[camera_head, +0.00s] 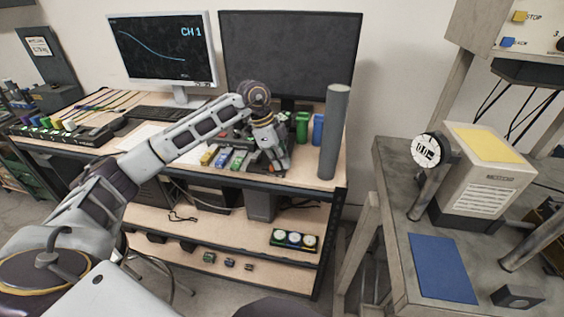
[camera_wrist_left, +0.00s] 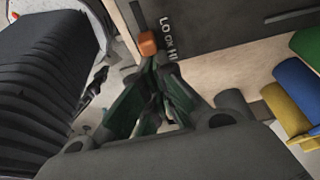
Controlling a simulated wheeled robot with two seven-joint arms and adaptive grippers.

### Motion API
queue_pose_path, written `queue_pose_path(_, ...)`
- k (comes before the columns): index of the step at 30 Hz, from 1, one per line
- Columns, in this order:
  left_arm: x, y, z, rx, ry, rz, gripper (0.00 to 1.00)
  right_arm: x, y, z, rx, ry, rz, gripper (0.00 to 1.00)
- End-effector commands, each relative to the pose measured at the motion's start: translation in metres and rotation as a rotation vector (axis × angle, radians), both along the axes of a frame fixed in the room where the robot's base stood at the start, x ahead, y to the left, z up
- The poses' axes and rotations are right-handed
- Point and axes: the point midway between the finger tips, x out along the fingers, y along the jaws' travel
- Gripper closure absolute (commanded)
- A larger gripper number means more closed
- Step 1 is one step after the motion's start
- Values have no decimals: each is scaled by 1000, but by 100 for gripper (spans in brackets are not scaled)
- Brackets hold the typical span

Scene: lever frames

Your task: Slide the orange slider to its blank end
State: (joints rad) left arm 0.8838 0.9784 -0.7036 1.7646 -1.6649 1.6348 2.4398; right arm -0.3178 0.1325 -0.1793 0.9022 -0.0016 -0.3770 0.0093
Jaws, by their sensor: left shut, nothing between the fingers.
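The orange slider (camera_wrist_left: 147,43) is a small orange block on a dark panel (camera_wrist_left: 200,22) in the left wrist view. A dark slot runs from it toward the top edge of that view. White lettering reading LO OK HI stands just right of the slider. My left gripper (camera_wrist_left: 152,68) is shut and empty, its dark green fingertips just below the slider in the picture. Whether they touch it I cannot tell. In the head view my left gripper (camera_head: 277,168) is over the front of the workbench, and its wrist hides the slider and most of the panel.
Green and blue cylinders (camera_head: 318,128) stand behind the gripper on the bench. A tall grey post (camera_head: 334,132) rises at its right end. Coloured blocks (camera_head: 222,157) lie left of the gripper. Two monitors (camera_head: 290,52) stand behind. A grey table (camera_head: 390,185) is further right.

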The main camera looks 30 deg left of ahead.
Motion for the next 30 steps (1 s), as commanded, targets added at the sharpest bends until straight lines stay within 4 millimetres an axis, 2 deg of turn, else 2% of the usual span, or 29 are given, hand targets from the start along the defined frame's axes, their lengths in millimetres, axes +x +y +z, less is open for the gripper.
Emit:
queue_pose_path(12,-8,30,0,3,1,2,100,-18,-7,-3,-8,20,1,100)
queue_pose_path(17,-8,31,0,5,2,3,100,-21,-9,-4,-10,25,1,100)
queue_pose_path(24,-8,33,0,7,2,5,100,-15,-9,-2,-8,13,2,100)
queue_pose_path(30,-8,36,8,8,1,7,100,-16,-8,-2,-8,15,2,100)
